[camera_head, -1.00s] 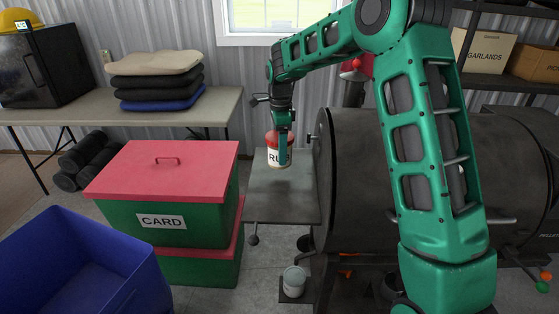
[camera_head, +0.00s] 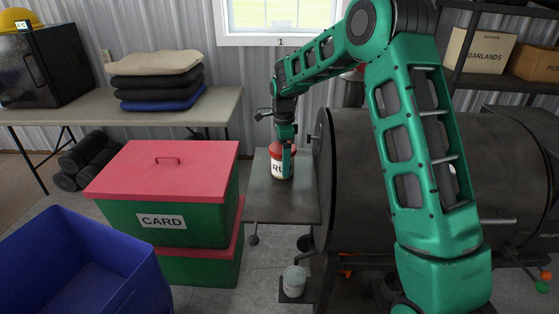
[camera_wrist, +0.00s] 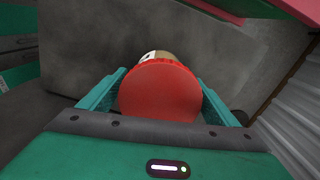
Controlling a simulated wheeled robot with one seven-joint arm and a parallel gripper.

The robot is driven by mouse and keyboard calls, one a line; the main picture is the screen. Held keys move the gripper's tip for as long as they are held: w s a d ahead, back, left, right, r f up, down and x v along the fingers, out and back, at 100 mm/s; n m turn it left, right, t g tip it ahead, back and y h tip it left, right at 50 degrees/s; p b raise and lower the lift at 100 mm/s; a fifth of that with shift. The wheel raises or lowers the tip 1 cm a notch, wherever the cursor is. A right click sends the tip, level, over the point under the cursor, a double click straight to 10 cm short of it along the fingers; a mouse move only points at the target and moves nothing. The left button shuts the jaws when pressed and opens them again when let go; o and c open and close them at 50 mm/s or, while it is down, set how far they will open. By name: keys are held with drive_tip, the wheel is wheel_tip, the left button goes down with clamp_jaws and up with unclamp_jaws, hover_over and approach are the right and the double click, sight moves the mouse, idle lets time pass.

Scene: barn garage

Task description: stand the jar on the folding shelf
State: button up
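The jar (camera_head: 276,168) has a red lid and a white label with dark letters. It looks upright over the grey folding shelf (camera_head: 265,205) on the left side of the dark barrel-shaped smoker. My gripper (camera_head: 286,166) comes down from above and is shut on the jar, with one finger hiding part of the label. In the wrist view, the red lid (camera_wrist: 160,92) fills the space between the two green fingers, with the grey shelf (camera_wrist: 85,60) behind it. I cannot tell whether the jar's base touches the shelf.
The smoker (camera_head: 375,180) stands directly right of the shelf. A green box with a pink lid (camera_head: 165,170) stands close on the left, and a blue bin (camera_head: 75,265) is at front left. A small can (camera_head: 294,280) sits low below the shelf. The shelf's front part is bare.

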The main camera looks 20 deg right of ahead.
drive_tip(key=shift+r, duration=0.1)
wheel_tip(320, 180, up, 12)
drive_tip(key=shift+r, duration=0.1)
idle(0.6)
